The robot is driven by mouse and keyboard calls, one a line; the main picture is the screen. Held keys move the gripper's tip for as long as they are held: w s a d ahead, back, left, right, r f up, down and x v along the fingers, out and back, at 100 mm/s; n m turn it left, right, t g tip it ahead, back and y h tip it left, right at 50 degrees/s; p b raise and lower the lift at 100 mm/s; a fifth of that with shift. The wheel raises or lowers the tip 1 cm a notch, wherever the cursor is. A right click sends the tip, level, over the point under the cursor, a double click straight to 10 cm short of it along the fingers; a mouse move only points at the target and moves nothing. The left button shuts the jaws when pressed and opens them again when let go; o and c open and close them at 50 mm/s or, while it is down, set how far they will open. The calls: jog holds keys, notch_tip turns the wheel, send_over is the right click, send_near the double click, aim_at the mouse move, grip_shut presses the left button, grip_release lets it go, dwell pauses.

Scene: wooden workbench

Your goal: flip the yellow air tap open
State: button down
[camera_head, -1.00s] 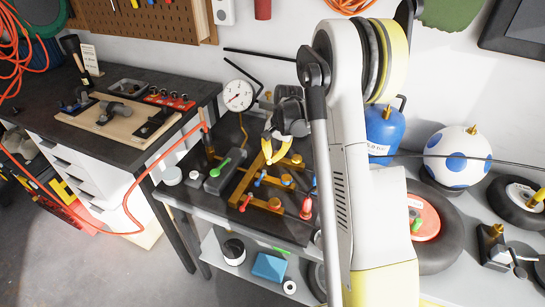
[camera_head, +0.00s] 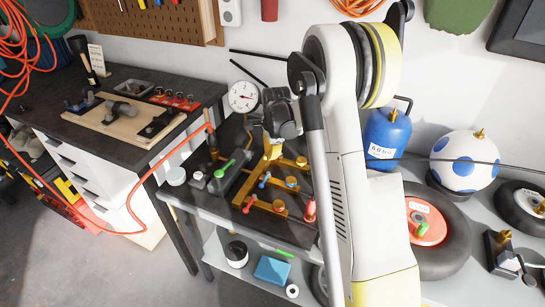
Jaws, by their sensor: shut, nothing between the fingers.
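A brass manifold (camera_head: 262,207) with several small coloured taps lies on the dark bench top. A green-handled tap (camera_head: 225,168), a blue tap (camera_head: 264,180) and a red tap (camera_head: 248,204) show on or beside it. I cannot clearly pick out the yellow tap; my gripper and arm cover that area. Whether the fingers touch anything there cannot be told.
A round pressure gauge (camera_head: 243,97) stands behind the manifold, left of my gripper. A red-handled fitting (camera_head: 309,210) is at the right front. An orange hose (camera_head: 165,158) runs along the left. A blue gas bottle (camera_head: 387,139) stands right of my arm.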

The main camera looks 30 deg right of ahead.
jog(key=shift+w+m, duration=0.35)
jog(key=shift+m, duration=0.65)
jog(key=c, duration=1.5)
grip_release()
jog(key=shift+c, duration=0.2)
notch_tip(320, 180, up, 12)
jog(key=s, duration=0.2)
jog(key=shift+a, duration=0.35)
jog(key=shift+f, duration=0.1)
